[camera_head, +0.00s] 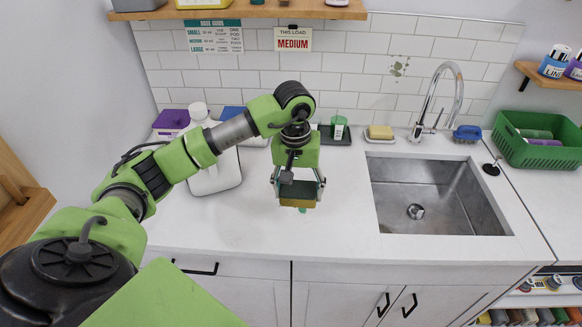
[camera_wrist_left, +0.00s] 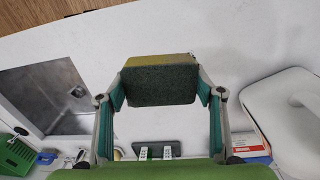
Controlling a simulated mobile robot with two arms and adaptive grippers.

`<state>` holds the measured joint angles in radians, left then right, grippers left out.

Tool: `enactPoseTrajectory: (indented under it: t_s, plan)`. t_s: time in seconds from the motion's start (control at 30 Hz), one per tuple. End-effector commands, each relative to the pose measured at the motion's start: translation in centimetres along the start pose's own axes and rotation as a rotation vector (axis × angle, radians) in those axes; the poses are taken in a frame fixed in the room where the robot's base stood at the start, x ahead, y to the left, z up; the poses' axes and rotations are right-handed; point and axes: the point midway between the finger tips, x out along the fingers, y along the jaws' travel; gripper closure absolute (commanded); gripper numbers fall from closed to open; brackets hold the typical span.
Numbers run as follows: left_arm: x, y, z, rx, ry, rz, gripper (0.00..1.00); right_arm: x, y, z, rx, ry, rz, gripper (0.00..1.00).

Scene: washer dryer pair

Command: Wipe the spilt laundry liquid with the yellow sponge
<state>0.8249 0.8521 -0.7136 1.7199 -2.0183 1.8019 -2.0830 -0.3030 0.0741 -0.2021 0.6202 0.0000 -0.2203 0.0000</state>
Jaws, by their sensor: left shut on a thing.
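My left gripper (camera_head: 298,196) is shut on the yellow sponge (camera_head: 297,203), above the white counter between the white jug and the sink. In the left wrist view the sponge (camera_wrist_left: 160,83) sits between both fingers, its dark green scouring side facing the camera and a yellow edge showing beyond. A small teal spot of liquid (camera_head: 302,211) shows just below the sponge in the head view; the rest of any spill there is hidden by sponge and gripper. Whether the sponge touches the counter I cannot tell. My right gripper is not in view.
The white jug (camera_head: 215,174) stands left of the gripper. The steel sink (camera_head: 440,195) lies to the right, with a yellow block (camera_head: 380,131) on a dish behind it. The front counter is clear.

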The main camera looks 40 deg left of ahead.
Motion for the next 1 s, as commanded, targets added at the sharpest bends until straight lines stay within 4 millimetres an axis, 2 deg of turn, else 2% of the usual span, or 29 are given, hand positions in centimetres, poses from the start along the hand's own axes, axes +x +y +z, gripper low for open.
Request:
enactPoseTrajectory:
  t_s: [0.03, 0.1, 0.27, 0.7, 1.0]
  plan:
    - [-0.6, -0.4, -0.7, -0.039, -0.009, -0.018, 0.56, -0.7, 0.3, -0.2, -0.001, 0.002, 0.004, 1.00]
    - [-0.7, -0.8, -1.3, -0.076, -0.018, -0.035, 0.56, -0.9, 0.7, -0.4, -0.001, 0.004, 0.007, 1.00]
    - [-0.3, -1.2, -1.7, -0.110, -0.029, -0.051, 0.56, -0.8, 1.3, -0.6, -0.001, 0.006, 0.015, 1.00]
    - [3.8, -1.4, -1.5, -0.108, -0.028, -0.049, 0.56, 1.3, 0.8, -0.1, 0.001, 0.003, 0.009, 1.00]
    - [4.4, -1.4, -1.5, -0.106, -0.028, -0.048, 0.56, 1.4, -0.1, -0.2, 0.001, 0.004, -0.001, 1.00]
